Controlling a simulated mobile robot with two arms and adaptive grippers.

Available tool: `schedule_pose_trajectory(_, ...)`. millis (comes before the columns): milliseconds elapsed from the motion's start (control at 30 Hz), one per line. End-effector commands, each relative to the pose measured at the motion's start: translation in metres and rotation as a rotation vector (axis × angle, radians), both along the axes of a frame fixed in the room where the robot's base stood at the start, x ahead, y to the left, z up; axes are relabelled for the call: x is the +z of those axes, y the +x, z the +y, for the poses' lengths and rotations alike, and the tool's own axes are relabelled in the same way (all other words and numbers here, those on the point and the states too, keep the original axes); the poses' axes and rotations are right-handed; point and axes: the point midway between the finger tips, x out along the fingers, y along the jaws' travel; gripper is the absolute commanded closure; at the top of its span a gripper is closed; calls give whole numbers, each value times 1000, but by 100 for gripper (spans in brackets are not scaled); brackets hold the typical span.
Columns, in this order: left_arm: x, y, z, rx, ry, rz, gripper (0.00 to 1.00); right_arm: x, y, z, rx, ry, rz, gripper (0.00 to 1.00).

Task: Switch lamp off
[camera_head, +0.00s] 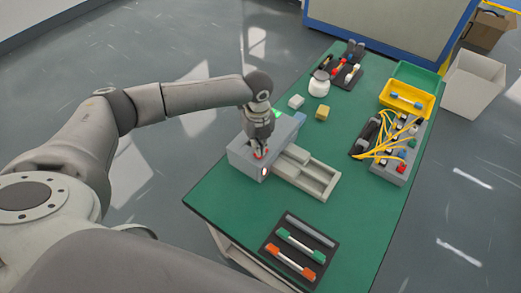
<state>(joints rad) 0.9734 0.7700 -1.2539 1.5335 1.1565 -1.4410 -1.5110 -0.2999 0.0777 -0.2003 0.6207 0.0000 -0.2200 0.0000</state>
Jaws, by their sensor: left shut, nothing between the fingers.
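A grey box-shaped device (243,163) stands near the left edge of the green table. A small round light (264,171) glows white and red on its front face; I cannot tell whether this is the task's lamp. My left gripper (259,153) points straight down over the device's top. It is shut and holds nothing. Something red (258,156) shows right at its fingertips, perhaps a button; I cannot tell whether they touch it. A green patch (277,113) shows behind the gripper at the device's far end. My right gripper is out of view.
A pale tray (318,183) adjoins the device on the right. A black tray (275,250) with marker-like rods lies at the front. Yellow cables (378,145), a yellow bin (408,100) and a white jar (319,84) stand farther right and back.

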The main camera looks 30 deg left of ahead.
Motion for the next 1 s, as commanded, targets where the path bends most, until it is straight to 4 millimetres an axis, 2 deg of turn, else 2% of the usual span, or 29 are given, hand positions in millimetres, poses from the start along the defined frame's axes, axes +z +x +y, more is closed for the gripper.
schedule_pose_trajectory(1000,-10,0,0,0,0,0,100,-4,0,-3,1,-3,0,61)
